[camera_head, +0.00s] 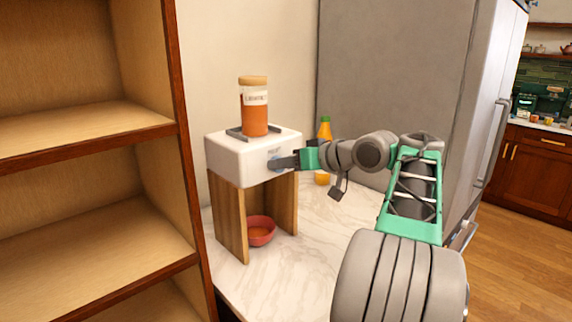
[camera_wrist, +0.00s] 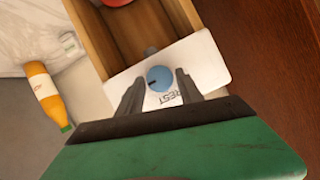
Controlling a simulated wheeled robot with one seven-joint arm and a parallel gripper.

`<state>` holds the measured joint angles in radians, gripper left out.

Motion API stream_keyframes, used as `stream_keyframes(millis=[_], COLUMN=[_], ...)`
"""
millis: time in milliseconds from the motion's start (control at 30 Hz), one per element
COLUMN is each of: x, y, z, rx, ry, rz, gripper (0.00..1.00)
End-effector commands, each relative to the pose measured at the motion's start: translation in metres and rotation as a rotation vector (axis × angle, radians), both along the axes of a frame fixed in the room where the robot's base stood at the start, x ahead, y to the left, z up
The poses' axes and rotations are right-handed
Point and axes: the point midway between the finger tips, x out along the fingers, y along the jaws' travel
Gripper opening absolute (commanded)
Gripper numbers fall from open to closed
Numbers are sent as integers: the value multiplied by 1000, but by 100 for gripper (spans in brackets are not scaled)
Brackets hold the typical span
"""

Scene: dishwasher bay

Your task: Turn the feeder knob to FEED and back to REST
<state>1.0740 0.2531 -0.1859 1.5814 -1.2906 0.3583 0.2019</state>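The feeder (camera_head: 232,163) has a white top box on wooden side panels and stands on the marble counter. Its blue knob (camera_wrist: 160,78) is on the white front face (camera_wrist: 206,66), with a dark mark on it and the word REST printed beside it. In the head view the knob (camera_head: 276,164) is partly hidden by my gripper (camera_head: 283,163). In the wrist view my gripper (camera_wrist: 157,90) is open, with one finger on each side of the knob and visible gaps between. A labelled jar (camera_head: 255,112) of orange contents sits on top of the feeder.
A red bowl (camera_head: 260,231) sits under the feeder between its panels. An orange bottle (camera_head: 325,130) stands behind my arm, and also shows in the wrist view (camera_wrist: 46,94). A wooden shelf (camera_head: 178,110) is close on the left; a grey fridge (camera_head: 400,75) is at right.

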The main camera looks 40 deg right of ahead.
Motion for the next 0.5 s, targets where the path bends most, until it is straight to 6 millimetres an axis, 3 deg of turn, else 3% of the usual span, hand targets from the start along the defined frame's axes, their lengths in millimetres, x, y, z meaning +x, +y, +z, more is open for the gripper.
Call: stream_keyframes(millis=[500], x=[0], y=[0], z=[0], rx=[0], ry=[0], rz=[0], gripper=[0])
